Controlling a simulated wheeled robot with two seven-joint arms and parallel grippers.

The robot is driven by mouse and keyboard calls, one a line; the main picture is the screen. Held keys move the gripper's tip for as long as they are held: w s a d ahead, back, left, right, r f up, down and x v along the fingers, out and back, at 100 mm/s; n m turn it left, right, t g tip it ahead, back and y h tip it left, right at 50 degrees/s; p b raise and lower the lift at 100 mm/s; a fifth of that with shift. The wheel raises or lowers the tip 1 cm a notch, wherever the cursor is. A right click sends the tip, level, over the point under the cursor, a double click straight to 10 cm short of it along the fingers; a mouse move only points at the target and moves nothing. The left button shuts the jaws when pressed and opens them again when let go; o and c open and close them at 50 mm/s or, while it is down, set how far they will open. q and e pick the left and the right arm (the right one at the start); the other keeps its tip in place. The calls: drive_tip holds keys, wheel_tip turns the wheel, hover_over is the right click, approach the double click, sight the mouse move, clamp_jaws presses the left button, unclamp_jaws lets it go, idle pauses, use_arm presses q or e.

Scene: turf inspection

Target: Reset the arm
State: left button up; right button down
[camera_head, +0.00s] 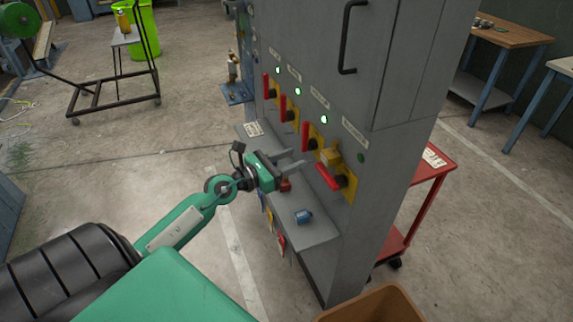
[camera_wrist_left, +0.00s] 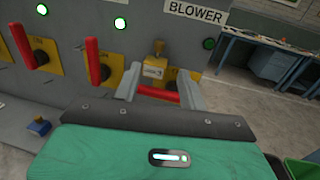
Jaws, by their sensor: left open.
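My left gripper (camera_head: 292,162) is open and empty in front of the grey switch cabinet (camera_head: 385,150), above its shelf. In the left wrist view its fingers (camera_wrist_left: 160,90) frame the red handle (camera_wrist_left: 158,94) of the switch under the BLOWER label (camera_wrist_left: 196,12); I cannot tell whether they touch it. That handle (camera_head: 327,177) lies sideways, while the other red handles (camera_head: 306,138) stand upright. A yellow padlock (camera_head: 330,157) sits at the sideways switch and also shows in the left wrist view (camera_wrist_left: 154,67). My right gripper is not in view.
The cabinet shelf (camera_head: 312,234) holds a blue padlock (camera_head: 304,217) and a red one (camera_head: 285,185), partly behind the gripper. A red cart (camera_head: 425,190) stands to the right, a brown bin (camera_head: 375,305) at the bottom.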

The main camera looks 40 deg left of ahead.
use_arm(q)
drive_tip(key=shift+s+a, duration=0.2)
drive_tip(key=shift+s, duration=0.25)
idle(0.3)
